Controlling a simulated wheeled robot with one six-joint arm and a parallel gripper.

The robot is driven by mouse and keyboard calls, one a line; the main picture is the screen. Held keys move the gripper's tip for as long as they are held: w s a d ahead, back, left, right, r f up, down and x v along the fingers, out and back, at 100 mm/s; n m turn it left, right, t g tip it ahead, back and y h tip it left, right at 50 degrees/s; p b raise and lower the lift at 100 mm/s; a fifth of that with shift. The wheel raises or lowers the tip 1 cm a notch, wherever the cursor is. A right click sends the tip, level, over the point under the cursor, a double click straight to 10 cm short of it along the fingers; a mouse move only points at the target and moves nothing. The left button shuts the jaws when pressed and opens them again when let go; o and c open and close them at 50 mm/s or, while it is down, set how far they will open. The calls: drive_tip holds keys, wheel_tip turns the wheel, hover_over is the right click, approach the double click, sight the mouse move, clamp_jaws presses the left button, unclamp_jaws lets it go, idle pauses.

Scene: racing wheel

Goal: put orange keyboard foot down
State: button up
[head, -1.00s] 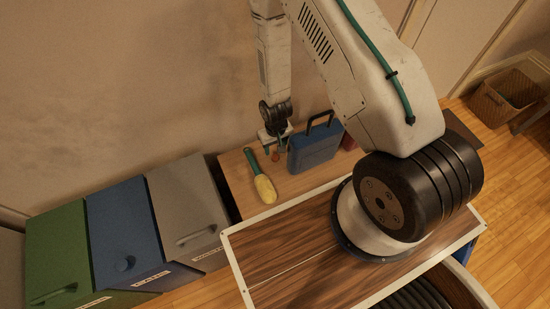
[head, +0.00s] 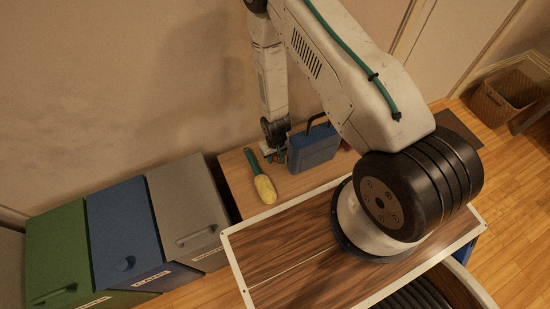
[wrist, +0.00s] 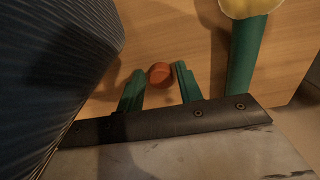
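The orange keyboard foot (wrist: 160,74) is a small round piece in the wrist view. It lies against the wooden table top, between the tips of my gripper's two green fingers (wrist: 159,70). The fingers stand apart, with a narrow gap showing on each side of the foot. In the head view my gripper (head: 274,158) is low over the small table, just left of the blue case. The foot cannot be made out clearly there.
The blue case (head: 313,149) stands close beside my gripper and fills the left of the wrist view. A yellow tool with a green handle (head: 264,188) lies on the other side. The wooden table (head: 236,180) has bare surface towards its front left.

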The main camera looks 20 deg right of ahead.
clamp_jaws()
